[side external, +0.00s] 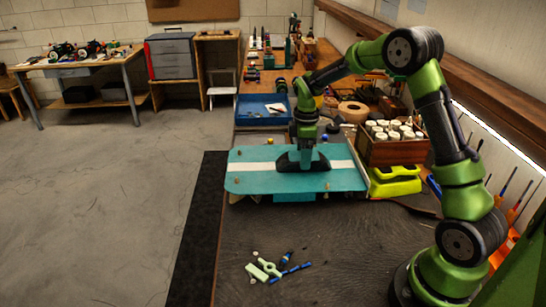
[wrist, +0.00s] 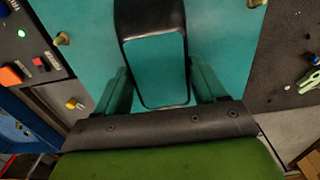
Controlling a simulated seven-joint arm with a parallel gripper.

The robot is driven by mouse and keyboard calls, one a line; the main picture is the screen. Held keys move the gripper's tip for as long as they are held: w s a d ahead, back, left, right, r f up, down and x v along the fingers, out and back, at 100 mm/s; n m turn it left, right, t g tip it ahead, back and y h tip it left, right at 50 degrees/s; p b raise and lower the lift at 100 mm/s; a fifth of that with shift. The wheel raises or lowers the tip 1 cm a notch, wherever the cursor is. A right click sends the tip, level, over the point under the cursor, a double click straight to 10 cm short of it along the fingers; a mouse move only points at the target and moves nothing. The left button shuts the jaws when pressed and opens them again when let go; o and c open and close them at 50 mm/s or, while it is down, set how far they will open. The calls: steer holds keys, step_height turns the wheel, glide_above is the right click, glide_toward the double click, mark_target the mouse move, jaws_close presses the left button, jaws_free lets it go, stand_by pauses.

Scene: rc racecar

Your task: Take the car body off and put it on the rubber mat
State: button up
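The car body (side external: 260,182) is a broad teal shell with a white stripe and a black raised cockpit at its middle. It sits level over the near bench in the side view, and most of what is under it is hidden. My gripper (side external: 306,152) points straight down at the cockpit. In the wrist view my gripper (wrist: 165,85) has one finger on each side of the black-rimmed cockpit (wrist: 160,70). The fingers look very close to its sides, but I cannot tell whether they press on it. A dark, mat-like surface (side external: 330,250) covers the near bench.
Pale green parts and blue tools (side external: 268,270) lie on the near bench. A blue tray (side external: 262,108) stands behind the body. A wooden crate of white-capped jars (side external: 395,150) and a yellow-green item (side external: 395,182) stand right. A black strip (side external: 200,230) runs along the bench's left side.

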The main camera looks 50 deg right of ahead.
steer(key=shift+c, duration=1.3)
steer(key=shift+r, duration=0.6)
steer(key=shift+r, duration=2.4)
